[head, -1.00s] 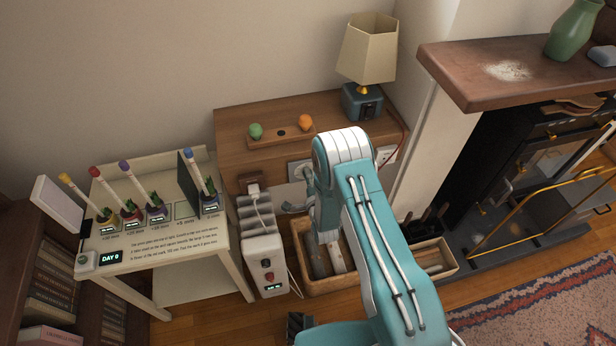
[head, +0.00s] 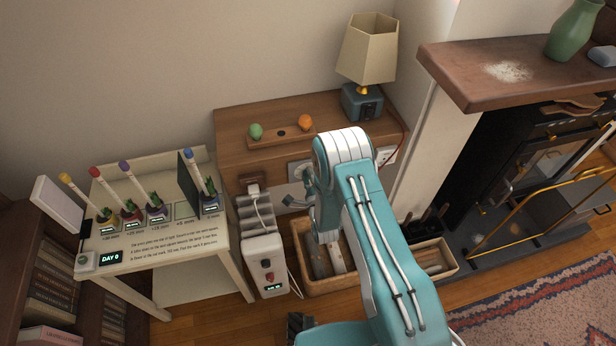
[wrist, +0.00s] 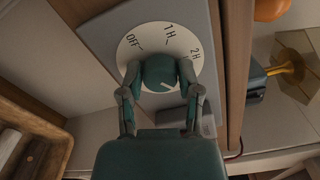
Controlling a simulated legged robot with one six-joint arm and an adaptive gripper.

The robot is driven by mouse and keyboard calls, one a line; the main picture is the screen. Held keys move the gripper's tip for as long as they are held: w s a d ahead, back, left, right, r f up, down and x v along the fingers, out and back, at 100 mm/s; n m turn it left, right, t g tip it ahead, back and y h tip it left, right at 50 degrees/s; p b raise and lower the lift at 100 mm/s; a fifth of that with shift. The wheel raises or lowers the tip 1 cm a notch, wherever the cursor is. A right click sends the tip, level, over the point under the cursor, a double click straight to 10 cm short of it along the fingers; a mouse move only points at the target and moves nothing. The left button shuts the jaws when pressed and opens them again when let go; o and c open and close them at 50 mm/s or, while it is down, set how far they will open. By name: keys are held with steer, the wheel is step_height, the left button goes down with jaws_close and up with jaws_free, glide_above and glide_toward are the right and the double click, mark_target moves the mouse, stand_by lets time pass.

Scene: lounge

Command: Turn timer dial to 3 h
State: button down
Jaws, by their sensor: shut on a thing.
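The timer in the wrist view has a round white dial face (wrist: 134,53) on a grey plate (wrist: 93,32). OFF, 1H and 2H run clockwise around its top. No 3H mark is readable; my right finger and the knob cover part of the lower face. My gripper (wrist: 160,75) is shut on the teal dial knob (wrist: 159,72), one finger on each side. The knob's short white line points down and slightly right, past 2H. In the head view, the timer plate (head: 297,171) is partly hidden behind my gripper (head: 306,190).
A wooden shelf (head: 233,148) with a green and an orange object and a lamp (head: 366,60) is above the timer. The mantel (head: 500,75) is at the right.

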steer(key=shift+s+f, duration=0.2)
steer(key=shift+f, duration=0.1)
steer(key=shift+c, duration=1.7)
jaws_free()
steer(key=shift+o, duration=0.2)
steer(key=shift+w, duration=0.1)
steer(key=shift+r, duration=0.15)
steer(key=v, duration=1.2)
steer(key=shift+w, duration=0.1)
